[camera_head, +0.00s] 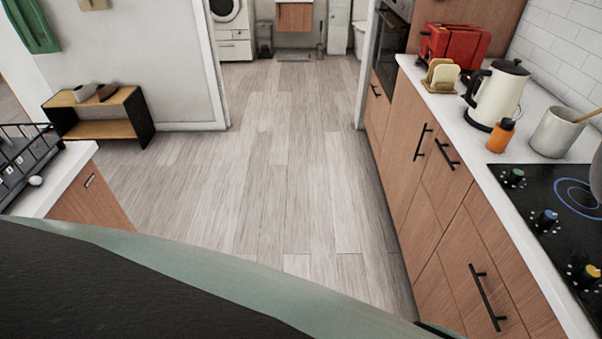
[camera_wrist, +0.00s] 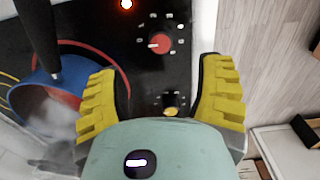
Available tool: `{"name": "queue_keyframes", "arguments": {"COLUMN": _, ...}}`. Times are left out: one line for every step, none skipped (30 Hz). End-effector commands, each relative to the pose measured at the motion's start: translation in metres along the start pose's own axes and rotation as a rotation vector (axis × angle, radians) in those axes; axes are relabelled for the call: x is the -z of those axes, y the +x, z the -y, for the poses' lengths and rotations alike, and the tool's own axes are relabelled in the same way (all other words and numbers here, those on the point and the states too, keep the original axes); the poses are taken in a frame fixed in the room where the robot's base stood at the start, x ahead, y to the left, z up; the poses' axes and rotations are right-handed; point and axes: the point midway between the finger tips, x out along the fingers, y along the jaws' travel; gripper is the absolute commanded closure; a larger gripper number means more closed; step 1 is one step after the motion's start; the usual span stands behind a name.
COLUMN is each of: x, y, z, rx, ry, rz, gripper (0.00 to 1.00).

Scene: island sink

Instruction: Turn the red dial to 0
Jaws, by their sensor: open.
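The red dial (camera_wrist: 160,44) is on the black cooktop panel (camera_wrist: 190,12) in the wrist view. A white mark shows on its left side, and small markings too blurred to read surround it. My gripper (camera_wrist: 159,68) is open, its two yellow ribbed fingers spread left and right with nothing between them that I can see gripped. The red dial lies just beyond the fingertips, between them in the picture. A yellow dial (camera_wrist: 171,110) shows nearer, between the fingers. The head view shows green, blue and yellow dials on the cooktop (camera_head: 545,185), but not the red one.
A blue pan (camera_wrist: 45,90) with a dark handle (camera_wrist: 38,38) sits left of the gripper, with whitish haze by it. A red light (camera_wrist: 126,4) glows on the panel. A kettle (camera_head: 497,95), orange bottle (camera_head: 500,136) and pot (camera_head: 556,133) stand beside the cooktop. The floor (camera_head: 250,150) is clear.

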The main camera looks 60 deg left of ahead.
Motion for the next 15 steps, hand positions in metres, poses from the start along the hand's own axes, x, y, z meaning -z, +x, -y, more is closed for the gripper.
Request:
{"name": "queue_keyframes", "arguments": {"x": 0.001, "y": -0.007, "z": -0.001, "rx": -0.002, "ry": -0.003, "rz": 0.000, "gripper": 0.33}}
{"name": "queue_keyframes", "arguments": {"x": 0.001, "y": -0.011, "z": -0.001, "rx": -0.003, "ry": -0.003, "rz": 0.000, "gripper": 0.33}}
{"name": "queue_keyframes", "arguments": {"x": 0.002, "y": -0.016, "z": -0.001, "rx": -0.003, "ry": -0.003, "rz": 0.000, "gripper": 0.33}}
{"name": "queue_keyframes", "arguments": {"x": 0.002, "y": -0.019, "z": -0.001, "rx": -0.002, "ry": -0.003, "rz": 0.000, "gripper": 0.33}}
{"name": "queue_keyframes", "arguments": {"x": 0.002, "y": -0.021, "z": 0.000, "rx": -0.001, "ry": -0.003, "rz": 0.000, "gripper": 0.33}}
{"name": "queue_keyframes", "arguments": {"x": 0.002, "y": -0.023, "z": 0.000, "rx": 0.001, "ry": -0.004, "rz": 0.000, "gripper": 0.33}}
{"name": "queue_keyframes", "arguments": {"x": 0.002, "y": -0.025, "z": 0.001, "rx": 0.002, "ry": -0.004, "rz": 0.000, "gripper": 0.33}}
{"name": "queue_keyframes", "arguments": {"x": 0.002, "y": -0.026, "z": 0.001, "rx": 0.003, "ry": -0.004, "rz": 0.000, "gripper": 0.33}}
{"name": "queue_keyframes", "arguments": {"x": 0.002, "y": -0.028, "z": 0.001, "rx": 0.003, "ry": -0.004, "rz": 0.000, "gripper": 0.33}}
{"name": "queue_keyframes", "arguments": {"x": 0.002, "y": -0.029, "z": 0.001, "rx": 0.003, "ry": -0.004, "rz": 0.000, "gripper": 0.33}}
{"name": "queue_keyframes", "arguments": {"x": 0.002, "y": -0.029, "z": 0.001, "rx": 0.003, "ry": -0.004, "rz": 0.000, "gripper": 0.33}}
{"name": "queue_keyframes", "arguments": {"x": 0.002, "y": -0.030, "z": 0.001, "rx": 0.003, "ry": -0.005, "rz": 0.000, "gripper": 0.33}}
{"name": "queue_keyframes", "arguments": {"x": 0.002, "y": -0.030, "z": 0.001, "rx": 0.003, "ry": -0.005, "rz": 0.000, "gripper": 0.33}}
{"name": "queue_keyframes", "arguments": {"x": 0.002, "y": -0.030, "z": 0.001, "rx": 0.002, "ry": -0.005, "rz": 0.000, "gripper": 0.33}}
{"name": "queue_keyframes", "arguments": {"x": 0.003, "y": -0.030, "z": 0.001, "rx": 0.002, "ry": -0.005, "rz": 0.000, "gripper": 0.33}}
